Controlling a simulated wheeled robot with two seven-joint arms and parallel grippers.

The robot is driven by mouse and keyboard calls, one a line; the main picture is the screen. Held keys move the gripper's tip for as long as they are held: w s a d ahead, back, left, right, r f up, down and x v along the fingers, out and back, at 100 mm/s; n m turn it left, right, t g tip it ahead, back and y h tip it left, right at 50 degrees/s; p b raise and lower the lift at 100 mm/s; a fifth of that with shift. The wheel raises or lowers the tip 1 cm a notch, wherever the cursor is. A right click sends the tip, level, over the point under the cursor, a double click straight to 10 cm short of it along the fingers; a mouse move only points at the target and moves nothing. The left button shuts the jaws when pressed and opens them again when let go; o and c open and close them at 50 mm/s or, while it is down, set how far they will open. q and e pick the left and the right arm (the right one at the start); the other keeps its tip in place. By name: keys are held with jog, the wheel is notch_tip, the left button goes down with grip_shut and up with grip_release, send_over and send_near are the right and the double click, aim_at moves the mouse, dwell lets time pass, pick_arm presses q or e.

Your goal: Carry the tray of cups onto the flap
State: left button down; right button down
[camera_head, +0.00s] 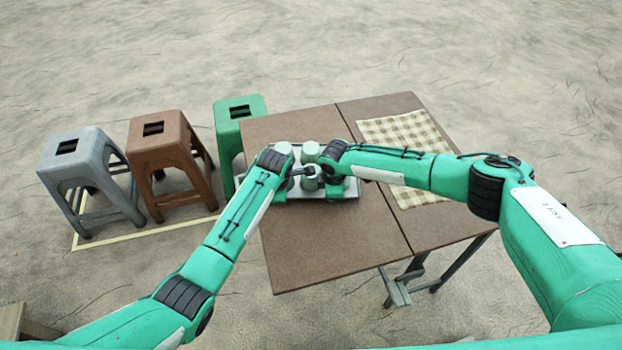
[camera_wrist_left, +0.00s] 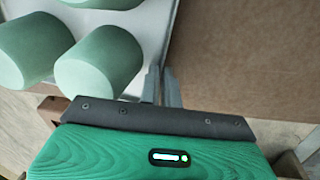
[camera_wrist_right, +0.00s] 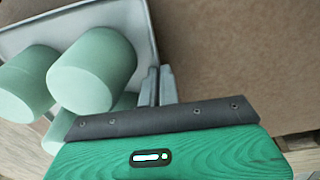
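The pale grey tray (camera_head: 352,190) is at the brown table's main top (camera_head: 320,240), left of the seam; I cannot tell if it is raised. Several pale green cups (camera_head: 311,151) stand in it, partly hidden by my arms. The flap (camera_head: 445,232) is the table's right part. My left gripper (camera_wrist_left: 162,87) has its fingers close together on the rim of the tray (camera_wrist_left: 152,35), beside the cups (camera_wrist_left: 98,65). My right gripper (camera_wrist_right: 160,86) likewise pinches the rim of the tray (camera_wrist_right: 138,22), beside cups (camera_wrist_right: 92,70). In the head view both fingertips are largely hidden.
A checkered cloth (camera_head: 405,140) lies on the flap. A grey stool (camera_head: 85,155), a brown stool (camera_head: 165,140) and a green stool (camera_head: 238,108) stand on the floor left of the table. The table's front area is clear.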

pick_arm(q)
jog(key=shift+w+f+b, duration=0.1)
jog(key=shift+f+b, duration=0.3)
jog(key=shift+f, duration=0.1)
pick_arm(e)
jog(key=shift+f, duration=0.55)
pick_arm(q)
jog(key=c, duration=1.6)
grip_release()
jog(key=shift+r, duration=0.1)
pick_arm(e)
jog(key=c, duration=1.6)
grip_release()
jog(key=shift+c, duration=0.2)
jog(key=shift+r, duration=0.1)
pick_arm(q)
jog(key=shift+r, duration=0.1)
pick_arm(e)
jog(key=shift+r, duration=0.2)
pick_arm(q)
jog(key=v, duration=1.1)
jog(key=shift+s+r, duration=0.2)
jog(key=shift+r, duration=0.15)
pick_arm(e)
notch_tip(320, 180, up, 12)
jog(key=s, duration=0.1)
jog(key=shift+s+f, duration=0.25)
jog(key=shift+s, duration=0.05)
